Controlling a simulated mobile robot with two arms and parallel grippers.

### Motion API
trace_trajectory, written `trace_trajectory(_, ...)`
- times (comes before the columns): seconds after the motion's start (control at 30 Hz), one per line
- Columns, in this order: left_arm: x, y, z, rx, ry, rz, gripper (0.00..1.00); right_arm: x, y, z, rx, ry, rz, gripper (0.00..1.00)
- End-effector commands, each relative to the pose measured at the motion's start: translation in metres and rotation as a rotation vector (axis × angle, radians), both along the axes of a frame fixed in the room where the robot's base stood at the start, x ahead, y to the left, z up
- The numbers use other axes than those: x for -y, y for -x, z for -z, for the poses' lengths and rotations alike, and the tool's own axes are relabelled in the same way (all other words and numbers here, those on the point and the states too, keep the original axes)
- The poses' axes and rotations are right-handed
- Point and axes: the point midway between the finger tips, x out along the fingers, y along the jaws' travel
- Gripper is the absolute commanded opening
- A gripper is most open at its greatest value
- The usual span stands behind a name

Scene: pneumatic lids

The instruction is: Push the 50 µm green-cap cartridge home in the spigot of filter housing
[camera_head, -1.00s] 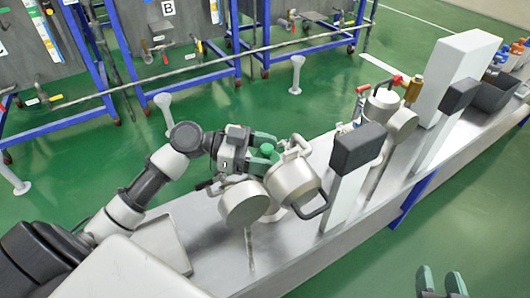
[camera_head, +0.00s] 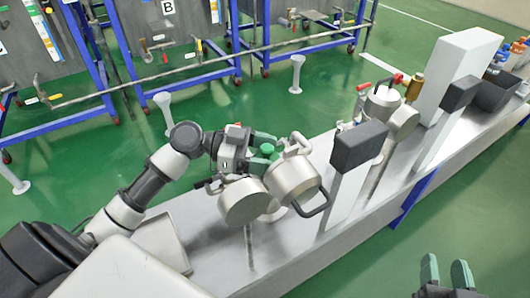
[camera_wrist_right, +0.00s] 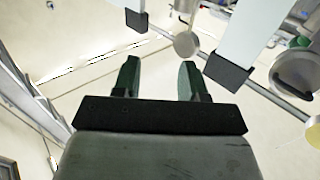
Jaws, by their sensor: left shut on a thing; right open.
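The green cap of the cartridge (camera_head: 267,150) shows in the head view at the top of the near filter housing (camera_head: 291,180), a steel pot with a side handle. My left gripper (camera_head: 262,143) is shut on the green-cap cartridge, its green fingers at the cap. The cartridge's lower part and the spigot are hidden by the housing, so I cannot tell how deep it sits. My right gripper (camera_head: 446,274) is open and empty at the lower right, over the floor and apart from the bench. Its two fingers also show in the right wrist view (camera_wrist_right: 158,80).
A round steel lid (camera_head: 243,202) stands beside the near housing. A dark block on a white post (camera_head: 358,146) stands to its right. A second housing (camera_head: 382,104) with red-handled valves and a dark bin (camera_head: 497,92) are farther along the bench (camera_head: 290,255).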

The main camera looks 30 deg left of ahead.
Motion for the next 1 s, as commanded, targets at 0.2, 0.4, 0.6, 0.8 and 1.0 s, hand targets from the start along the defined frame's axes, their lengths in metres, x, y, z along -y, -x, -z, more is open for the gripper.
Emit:
trace_trajectory(0.2, 0.000, 0.000, 0.000, 0.001, 0.001, 0.000, 0.83, -0.001, 0.000, -0.002, 0.019, -0.006, -0.001, 0.43)
trace_trajectory(0.4, 0.000, 0.000, 0.000, 0.000, 0.001, 0.000, 0.95, -0.001, 0.000, -0.002, 0.015, -0.005, -0.001, 0.43)
trace_trajectory(0.6, -0.003, 0.001, 0.000, -0.001, -0.001, 0.000, 0.95, 0.000, 0.000, -0.001, 0.011, -0.004, -0.001, 0.43)
trace_trajectory(0.8, -0.029, 0.012, -0.004, -0.003, -0.002, -0.002, 0.95, 0.000, 0.001, 0.003, -0.017, 0.003, 0.001, 0.43)
trace_trajectory(1.0, -0.066, 0.028, -0.010, -0.002, 0.000, -0.002, 0.95, 0.004, 0.004, 0.013, -0.086, 0.025, 0.006, 0.43)
